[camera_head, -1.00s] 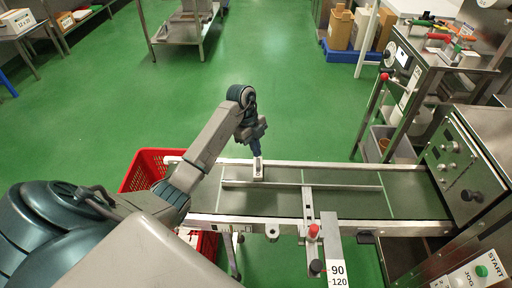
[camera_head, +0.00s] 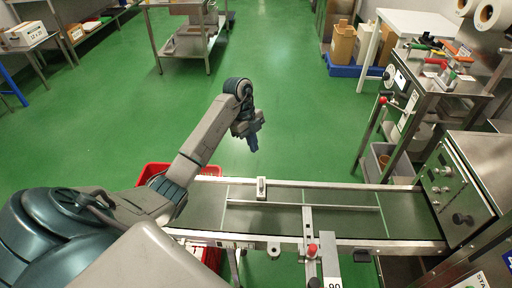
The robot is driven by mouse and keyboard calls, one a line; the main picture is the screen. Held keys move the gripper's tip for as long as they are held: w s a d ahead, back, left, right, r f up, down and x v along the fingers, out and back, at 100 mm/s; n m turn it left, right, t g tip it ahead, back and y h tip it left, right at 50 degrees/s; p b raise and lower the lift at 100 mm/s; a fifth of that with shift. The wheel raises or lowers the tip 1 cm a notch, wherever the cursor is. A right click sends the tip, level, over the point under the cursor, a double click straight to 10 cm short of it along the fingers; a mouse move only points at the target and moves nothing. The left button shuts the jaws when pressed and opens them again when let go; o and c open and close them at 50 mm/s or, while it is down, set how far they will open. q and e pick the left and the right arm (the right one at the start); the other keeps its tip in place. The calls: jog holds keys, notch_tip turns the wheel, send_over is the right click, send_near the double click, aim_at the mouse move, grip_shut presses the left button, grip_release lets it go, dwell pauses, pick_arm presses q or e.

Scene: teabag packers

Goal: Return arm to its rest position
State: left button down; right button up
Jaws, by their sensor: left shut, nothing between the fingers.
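My left arm comes in from the left and reaches over the near end of the conveyor. My left gripper (camera_head: 253,143) is shut and empty, raised in the air beyond the conveyor's far rail with green floor behind it. A small pale packet (camera_head: 261,189) stands at the conveyor's far rail, apart from the gripper. The conveyor (camera_head: 290,221) has a dark green belt with pale cross lines. My right gripper is not in view.
A red crate (camera_head: 153,171) stands under the conveyor's left end, partly hidden by my arm. A steel machine with knobs (camera_head: 456,186) stands at the right end. A steel cart with tools (camera_head: 440,82) stands behind it.

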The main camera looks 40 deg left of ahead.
pick_arm(q)
jog(key=shift+a+r, duration=0.15)
jog(key=shift+r, duration=0.25)
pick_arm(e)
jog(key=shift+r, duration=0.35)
